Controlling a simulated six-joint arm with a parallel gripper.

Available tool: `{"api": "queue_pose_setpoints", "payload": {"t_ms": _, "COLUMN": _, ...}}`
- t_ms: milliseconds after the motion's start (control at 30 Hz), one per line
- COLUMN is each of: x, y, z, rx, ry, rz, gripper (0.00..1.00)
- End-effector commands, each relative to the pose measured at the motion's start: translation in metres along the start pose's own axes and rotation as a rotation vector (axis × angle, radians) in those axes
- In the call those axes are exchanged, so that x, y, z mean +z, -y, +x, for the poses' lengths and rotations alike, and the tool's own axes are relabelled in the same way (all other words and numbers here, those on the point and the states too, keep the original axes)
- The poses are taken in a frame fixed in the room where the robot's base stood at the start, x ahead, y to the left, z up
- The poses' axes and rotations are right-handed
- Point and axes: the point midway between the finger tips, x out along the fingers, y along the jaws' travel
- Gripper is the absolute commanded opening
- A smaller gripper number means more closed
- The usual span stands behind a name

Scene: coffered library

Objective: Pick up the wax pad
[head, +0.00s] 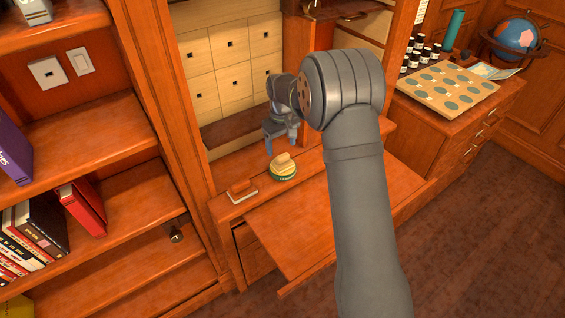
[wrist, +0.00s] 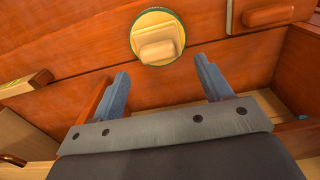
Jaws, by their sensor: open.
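The wax pad (head: 283,160) is a small cream block with a raised grip. It sits on top of a round yellow and green tin (head: 284,175) on the desk's upper ledge. In the wrist view the pad (wrist: 156,45) shows inside the tin's round yellow rim (wrist: 135,37), beyond the fingertips and roughly centred between them. My gripper (head: 281,145) is open and empty, with its fingers pointing down, above and behind the tin in the head view. Its two blue-grey fingers (wrist: 161,68) are spread apart in the wrist view and appear clear of the tin.
A wooden-backed block (head: 240,187) lies left of the tin; it also shows in the wrist view (wrist: 268,14). Small drawers (head: 210,65) stand behind the ledge, a bookshelf (head: 85,130) at left. The pulled-out desk board (head: 290,225) is bare.

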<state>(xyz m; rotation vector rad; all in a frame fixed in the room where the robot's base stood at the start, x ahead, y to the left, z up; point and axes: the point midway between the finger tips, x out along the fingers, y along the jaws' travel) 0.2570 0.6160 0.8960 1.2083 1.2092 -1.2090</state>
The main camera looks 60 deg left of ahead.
Motion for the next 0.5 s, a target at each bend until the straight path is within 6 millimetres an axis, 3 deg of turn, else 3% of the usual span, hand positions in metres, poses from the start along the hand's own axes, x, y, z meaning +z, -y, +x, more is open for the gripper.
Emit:
{"api": "queue_pose_setpoints", "payload": {"t_ms": 167, "x": 0.001, "y": -0.001, "z": 0.01, "rx": -0.001, "ry": 0.002, "rz": 0.001, "gripper": 0.71}}
{"api": "queue_pose_setpoints", "payload": {"t_ms": 500, "x": 0.003, "y": -0.003, "z": 0.053, "rx": 0.0, "ry": 0.0, "rz": 0.001, "gripper": 0.71}}
